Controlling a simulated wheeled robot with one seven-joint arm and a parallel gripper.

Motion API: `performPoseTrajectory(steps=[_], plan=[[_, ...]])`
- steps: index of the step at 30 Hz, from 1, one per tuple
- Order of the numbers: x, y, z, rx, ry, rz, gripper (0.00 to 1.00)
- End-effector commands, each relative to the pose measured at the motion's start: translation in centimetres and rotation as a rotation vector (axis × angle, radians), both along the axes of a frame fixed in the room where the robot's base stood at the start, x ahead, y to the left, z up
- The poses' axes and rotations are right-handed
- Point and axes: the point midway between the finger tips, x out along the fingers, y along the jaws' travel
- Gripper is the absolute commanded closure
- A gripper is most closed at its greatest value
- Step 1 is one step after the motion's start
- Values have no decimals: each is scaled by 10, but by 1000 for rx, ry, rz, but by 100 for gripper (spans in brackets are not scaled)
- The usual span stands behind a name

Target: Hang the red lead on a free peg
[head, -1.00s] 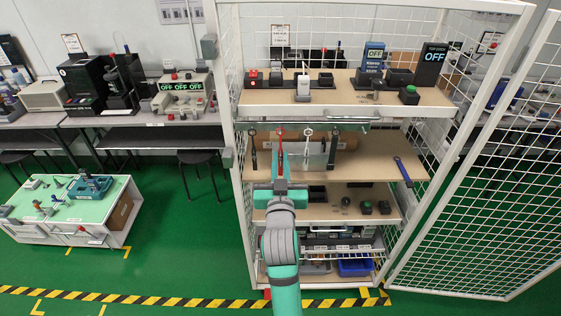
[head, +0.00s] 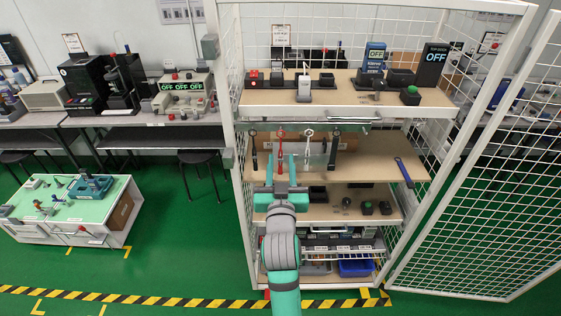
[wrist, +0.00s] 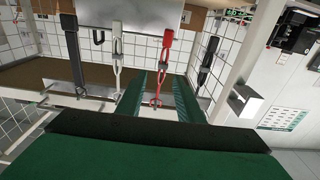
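The red lead (head: 281,143) hangs straight down from the rail on the middle level of the cage; it also shows in the wrist view (wrist: 164,60). In the wrist view the fingers (wrist: 157,98) flank the lead with gaps visible. A grey-white lead (wrist: 117,45) hangs beside it, and black leads hang toward both ends (wrist: 72,50) (wrist: 208,62).
The upper shelf (head: 345,97) with several testers overhangs the leads. A blue-handled tool (head: 403,172) lies at the right of the middle shelf (head: 375,168). Mesh walls close in the sides, and the mesh door (head: 480,180) stands open at right.

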Motion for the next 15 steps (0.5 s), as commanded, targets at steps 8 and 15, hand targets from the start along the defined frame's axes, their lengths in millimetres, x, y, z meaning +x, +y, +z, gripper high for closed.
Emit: performPoseTrajectory(steps=[8, 15], plan=[[-45, -1, -3, 4, 1, -3, 66], [-80, -1, -5, 3, 0, -3, 66]])
